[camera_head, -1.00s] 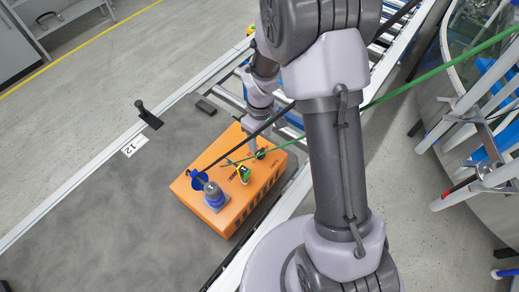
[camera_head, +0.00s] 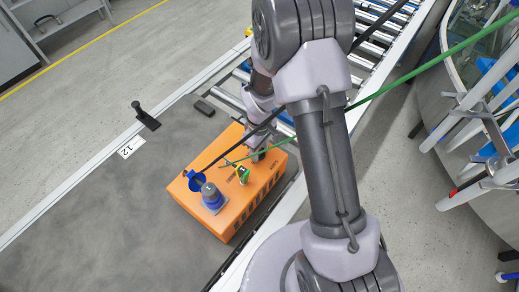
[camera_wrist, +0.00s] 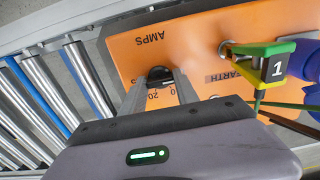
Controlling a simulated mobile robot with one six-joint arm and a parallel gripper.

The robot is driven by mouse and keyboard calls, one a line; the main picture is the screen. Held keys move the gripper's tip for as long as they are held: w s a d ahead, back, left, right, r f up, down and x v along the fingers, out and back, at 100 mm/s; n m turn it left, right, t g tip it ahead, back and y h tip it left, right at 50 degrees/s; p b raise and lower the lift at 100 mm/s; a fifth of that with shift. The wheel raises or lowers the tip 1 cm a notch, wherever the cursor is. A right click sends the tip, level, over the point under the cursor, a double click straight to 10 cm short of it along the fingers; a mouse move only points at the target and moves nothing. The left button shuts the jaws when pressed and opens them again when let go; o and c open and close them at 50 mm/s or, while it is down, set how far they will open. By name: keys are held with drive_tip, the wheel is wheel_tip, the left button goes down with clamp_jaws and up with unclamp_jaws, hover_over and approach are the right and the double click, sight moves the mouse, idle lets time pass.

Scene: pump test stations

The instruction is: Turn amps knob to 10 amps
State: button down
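The amps knob (camera_wrist: 159,74) is a small dark knob on the top face of the orange pump test box (camera_head: 225,220). In the wrist view it lies between the two fingertips of my gripper (camera_wrist: 159,80), with a finger on each side. The fingers are apart; I cannot tell whether they touch the knob. The AMPS label (camera_wrist: 150,37) appears upside down beyond the knob. A 20 and other scale numbers show on the near side, partly hidden. The knob's setting is too small to read. In the head view my arm hides the knob.
A yellow-green plug tagged 1 (camera_wrist: 268,65) with a green cable stands close to the right finger in the wrist view. Conveyor rollers (camera_wrist: 45,105) run beside the box.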

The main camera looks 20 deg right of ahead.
sight(260, 151)
drive_tip(key=shift+m, duration=0.3)
drive_tip(key=m+b, duration=0.1)
drive_tip(key=m, duration=0.4)
drive_tip(key=m+b, duration=0.1)
drive_tip(key=m, duration=0.5)
drive_tip(key=shift+b, duration=0.4)
idle(0.5)
drive_tip(key=c, duration=0.9)
unclamp_jaws()
wheel_tip(260, 151, up, 17)
drive_tip(key=p, duration=0.6)
drive_tip(key=shift+r+p, duration=0.2)
drive_tip(key=shift+p, duration=0.15)
